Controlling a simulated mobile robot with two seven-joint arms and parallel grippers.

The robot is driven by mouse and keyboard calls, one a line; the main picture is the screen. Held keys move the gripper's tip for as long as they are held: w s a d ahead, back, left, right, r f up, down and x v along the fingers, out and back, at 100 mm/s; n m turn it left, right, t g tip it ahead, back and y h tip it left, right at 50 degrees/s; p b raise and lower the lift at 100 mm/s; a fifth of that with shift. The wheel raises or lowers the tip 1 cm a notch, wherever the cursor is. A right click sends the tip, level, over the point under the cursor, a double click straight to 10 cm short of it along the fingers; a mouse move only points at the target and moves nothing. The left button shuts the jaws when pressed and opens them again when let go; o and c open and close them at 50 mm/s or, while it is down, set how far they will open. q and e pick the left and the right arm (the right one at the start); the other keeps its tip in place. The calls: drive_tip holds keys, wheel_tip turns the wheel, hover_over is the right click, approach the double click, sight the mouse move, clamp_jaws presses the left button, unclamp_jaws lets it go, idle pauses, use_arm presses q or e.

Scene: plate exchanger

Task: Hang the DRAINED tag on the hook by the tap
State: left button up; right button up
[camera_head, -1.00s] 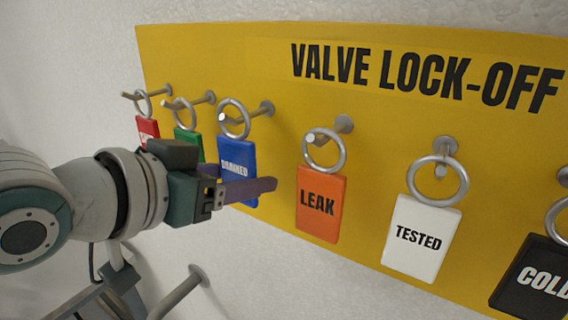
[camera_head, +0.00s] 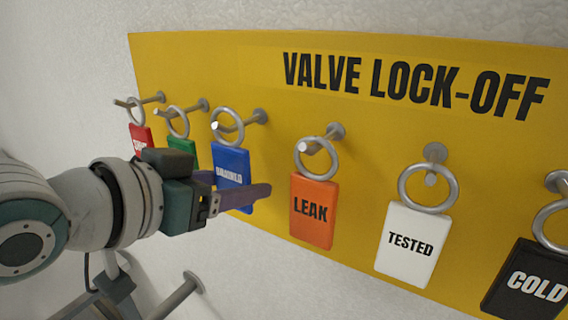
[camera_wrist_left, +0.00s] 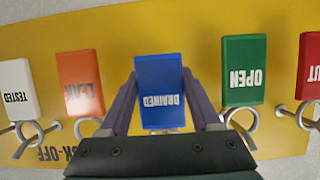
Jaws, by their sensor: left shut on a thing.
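The blue DRAINED tag (camera_head: 232,163) is on the yellow VALVE LOCK-OFF board, with its metal ring (camera_head: 228,126) around a peg (camera_head: 255,117). My left gripper (camera_head: 240,192) is shut on the tag, with one finger on each side of it. The left wrist view shows the blue tag (camera_wrist_left: 160,88) upside down between the two purple fingers (camera_wrist_left: 163,100). The tag's ring is hidden in that view. My right gripper is not in view. The tap and its hook are not in view.
Close neighbours are the green OPEN tag (camera_head: 183,152) on the left and the orange LEAK tag (camera_head: 312,211) on the right. A red tag (camera_head: 140,141), the white TESTED tag (camera_head: 410,243) and the black COLD tag (camera_head: 528,278) also hang on the board (camera_head: 215,62).

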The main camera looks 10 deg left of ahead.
use_arm(q)
drive_tip(key=s+a+p, duration=0.2)
drive_tip(key=s+p, duration=0.1)
drive_tip(key=s, duration=0.3)
drive_tip(key=shift+s+a+r, duration=0.2)
drive_tip(key=shift+s+a, duration=0.05)
drive_tip(key=shift+s, duration=0.15)
idle(0.4)
idle(0.5)
